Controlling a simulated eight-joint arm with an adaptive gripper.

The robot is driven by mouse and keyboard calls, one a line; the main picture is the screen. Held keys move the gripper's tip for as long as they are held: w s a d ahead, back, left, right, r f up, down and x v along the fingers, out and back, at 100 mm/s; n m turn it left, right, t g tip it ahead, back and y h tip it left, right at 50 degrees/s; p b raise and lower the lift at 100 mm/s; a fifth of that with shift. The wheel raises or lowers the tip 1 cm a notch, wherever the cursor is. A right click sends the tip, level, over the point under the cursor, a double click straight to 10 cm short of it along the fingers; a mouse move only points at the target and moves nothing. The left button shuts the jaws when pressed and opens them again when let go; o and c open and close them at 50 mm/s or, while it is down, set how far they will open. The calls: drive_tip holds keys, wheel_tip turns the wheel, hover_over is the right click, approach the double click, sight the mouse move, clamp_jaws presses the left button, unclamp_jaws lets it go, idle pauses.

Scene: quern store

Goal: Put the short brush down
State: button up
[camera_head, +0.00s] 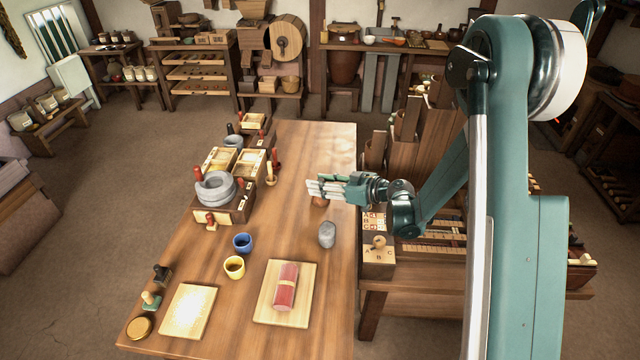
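My gripper (318,187) reaches in from the right, low over the middle right of the wooden table (255,245), its pale fingers pointing left. A small brown rounded piece (319,201) shows just under the fingers. It may be part of the short brush, but the fingers hide the rest. I cannot tell whether the fingers are closed on it, or whether it touches the table.
A quern (215,187) and wooden trays stand on the table's left. Blue (242,242) and yellow (234,267) cups, a grey stone (327,234), and a board with a red-and-tan roll (286,286) lie nearer. The table's far end is clear.

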drive_tip(key=shift+d, duration=0.1)
drive_tip(key=p+v, duration=0.2)
drive_tip(key=v, duration=0.9)
drive_tip(key=shift+s+d+r, duration=0.2)
drive_tip(key=shift+s+d, duration=0.05)
drive_tip(key=shift+d, duration=0.05)
idle(0.6)
drive_tip(key=s+d+r+m+h, duration=0.3)
drive_tip(key=s+r, duration=0.4)
drive_tip(key=s+d+r+m+h, duration=0.3)
drive_tip(key=s+r, duration=0.3)
drive_tip(key=s+d+r+m+h, duration=0.2)
drive_tip(key=s+d, duration=0.2)
drive_tip(key=s, duration=0.4)
drive_tip(key=s+d+r+m+h, duration=0.2)
drive_tip(key=s+d, duration=0.3)
drive_tip(key=s, duration=0.3)
drive_tip(key=s+d+r+m+t+h, duration=0.1)
drive_tip(key=s+d+r+m+h, duration=0.1)
drive_tip(key=s+d, duration=0.3)
drive_tip(key=s+h, duration=0.1)
drive_tip(key=s, duration=0.2)
